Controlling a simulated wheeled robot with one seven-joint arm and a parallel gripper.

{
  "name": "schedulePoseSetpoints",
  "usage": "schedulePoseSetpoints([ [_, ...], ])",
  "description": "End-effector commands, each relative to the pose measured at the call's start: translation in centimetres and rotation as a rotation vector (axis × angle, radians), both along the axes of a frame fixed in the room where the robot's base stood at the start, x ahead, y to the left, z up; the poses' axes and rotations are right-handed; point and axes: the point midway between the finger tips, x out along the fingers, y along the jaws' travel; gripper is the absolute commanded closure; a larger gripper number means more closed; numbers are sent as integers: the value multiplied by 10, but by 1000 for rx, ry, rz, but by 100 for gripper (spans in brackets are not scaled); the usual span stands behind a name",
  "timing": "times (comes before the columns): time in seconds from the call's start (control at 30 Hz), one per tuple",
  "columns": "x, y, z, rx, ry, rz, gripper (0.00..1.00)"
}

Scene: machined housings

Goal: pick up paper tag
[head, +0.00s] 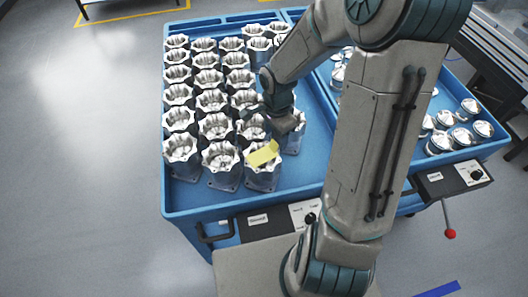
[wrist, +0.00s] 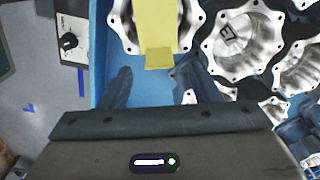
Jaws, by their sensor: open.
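The paper tag (head: 262,154) is a yellow strip lying across the top of a machined housing (head: 262,177) in the front row. In the wrist view the tag (wrist: 156,22) runs down from the top edge, with a folded, darker end piece (wrist: 159,58) over the housing's near rim. My gripper (head: 284,128) is just behind and above the tag in the head view. In the wrist view one dark finger (wrist: 117,88) shows beside the tag's lower left and another (wrist: 190,75) to its right. The jaws are open, with nothing seen between them.
Rows of metal housings (head: 211,100) fill the left part of the blue cart tray (head: 178,209). Smaller round parts (head: 461,137) stand at the right. Bare blue tray lies in front of the housings. My arm hides the middle of the cart.

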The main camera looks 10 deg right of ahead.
Motion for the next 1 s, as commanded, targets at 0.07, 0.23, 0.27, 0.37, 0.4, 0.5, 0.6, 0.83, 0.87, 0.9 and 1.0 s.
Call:
schedulePoseSetpoints([
  [0.07,-2,0,-10,2,6,1,44],
  [0.23,-1,0,-29,-1,3,0,44],
  [0.27,-1,0,-31,0,2,-1,44],
  [0.37,-1,-1,-34,0,1,0,44],
  [0.4,-1,-1,-34,-1,1,0,44],
  [0.5,-1,-1,-34,-1,1,0,44],
  [0.6,-1,-1,-34,-1,1,-1,55],
  [0.83,-1,-1,-33,-1,1,-1,91],
  [0.87,-1,-1,-33,-1,1,-1,91],
  [0.9,-1,-1,-33,-1,1,-1,91],
  [1.0,0,-1,-33,-1,1,-1,91],
])
